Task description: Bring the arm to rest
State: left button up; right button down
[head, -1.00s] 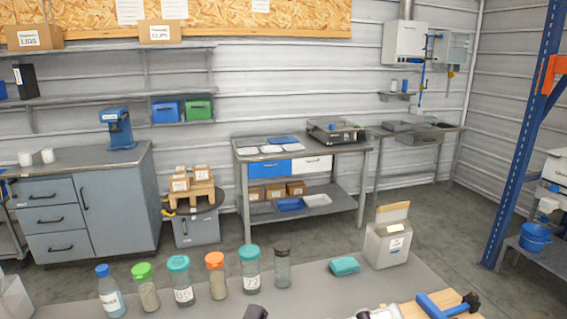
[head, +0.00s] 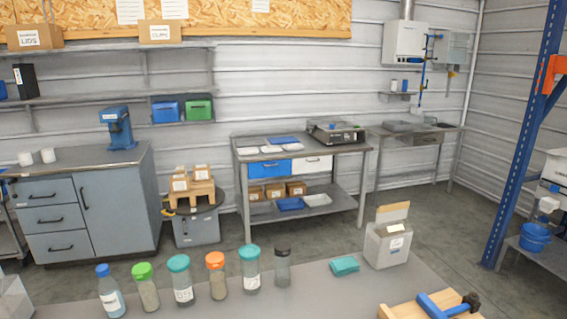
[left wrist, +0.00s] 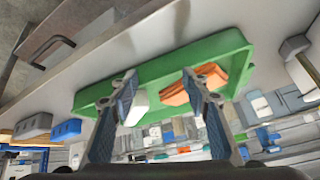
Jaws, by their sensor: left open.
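My left gripper (left wrist: 159,80) shows in the left wrist view with its two fingers spread apart and nothing between the tips. Beyond the fingers is a green tray (left wrist: 215,48). An orange item (left wrist: 208,80) and a white item (left wrist: 137,108) appear at the tray, partly hidden by the fingers. I cannot tell the gap between fingers and tray. Neither gripper shows in the head view. My right gripper is not in view.
In the head view, several lidded jars (head: 180,280) stand along the grey table (head: 310,298). A teal cloth (head: 344,265), an open carton (head: 388,245) and a wooden board (head: 402,310) with a blue-handled tool (head: 432,306) are to the right.

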pick_arm(q)
jog(key=s+f+g, duration=0.4)
jog(key=s+f, duration=0.1)
jog(key=s, duration=0.4)
notch_tip(320, 180, down, 27)
jog(key=s+g, duration=0.1)
jog(key=s, duration=0.2)
jog(key=s+a+f+g, duration=0.1)
jog(key=s+a+f, duration=0.1)
jog(key=s+f, duration=1.3)
jog(key=shift+s+a, duration=0.25)
jog(key=shift+s, duration=0.4)
